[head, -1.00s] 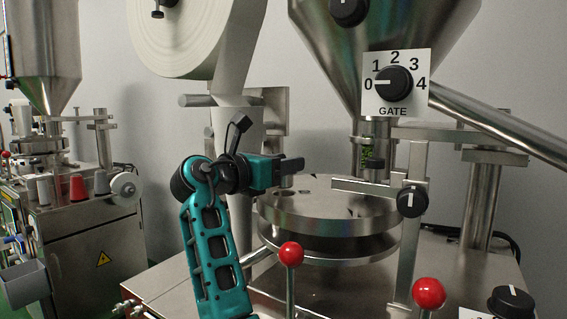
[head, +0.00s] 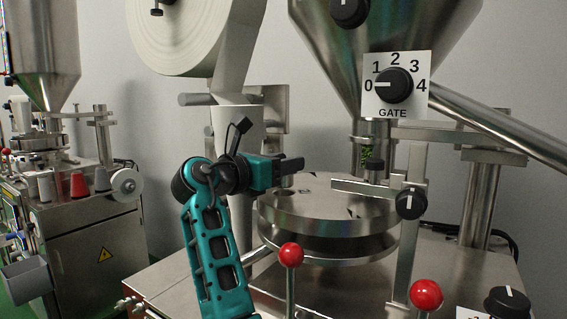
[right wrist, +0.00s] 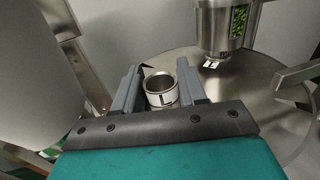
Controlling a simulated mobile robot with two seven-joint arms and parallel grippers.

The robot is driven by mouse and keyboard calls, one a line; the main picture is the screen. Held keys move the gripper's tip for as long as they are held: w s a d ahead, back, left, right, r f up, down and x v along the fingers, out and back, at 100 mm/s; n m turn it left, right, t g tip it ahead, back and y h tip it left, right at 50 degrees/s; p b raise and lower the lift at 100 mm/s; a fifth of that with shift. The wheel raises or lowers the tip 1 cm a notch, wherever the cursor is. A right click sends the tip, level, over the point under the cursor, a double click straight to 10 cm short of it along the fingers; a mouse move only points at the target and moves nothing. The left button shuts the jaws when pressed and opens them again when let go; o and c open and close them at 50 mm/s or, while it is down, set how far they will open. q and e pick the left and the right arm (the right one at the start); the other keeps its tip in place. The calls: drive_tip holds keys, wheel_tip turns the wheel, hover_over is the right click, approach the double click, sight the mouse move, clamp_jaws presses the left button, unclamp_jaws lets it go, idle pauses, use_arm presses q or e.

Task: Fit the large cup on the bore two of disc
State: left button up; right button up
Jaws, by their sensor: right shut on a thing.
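My right gripper (head: 298,165) is above the left rim of the round steel disc (head: 330,198) in the head view. In the right wrist view its two fingers (right wrist: 158,78) are shut around a small metal cup (right wrist: 159,83), whose white label bears an L. The cup looks upright, with its open mouth showing. The disc (right wrist: 262,78) spreads to the right of the cup in that view. The cup is hard to make out in the head view. My left gripper is not in view.
A steel hopper (head: 400,30) with a feed tube (head: 376,150) stands over the disc. The gate dial (head: 395,85) points near 0. Red-knobbed levers (head: 290,254) rise in front. A white paper roll (head: 185,35) hangs behind my arm.

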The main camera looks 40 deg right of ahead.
drive_tip(key=shift+f, duration=0.75)
idle(0.9)
drive_tip(key=shift+r, duration=0.4)
drive_tip(key=shift+f, duration=0.35)
idle(1.6)
drive_tip(key=shift+r, duration=0.35)
drive_tip(key=shift+f, duration=0.5)
idle(1.4)
drive_tip(key=shift+r, duration=0.1)
drive_tip(key=shift+r, duration=0.4)
idle(0.3)
drive_tip(key=shift+a, duration=0.1)
idle(0.9)
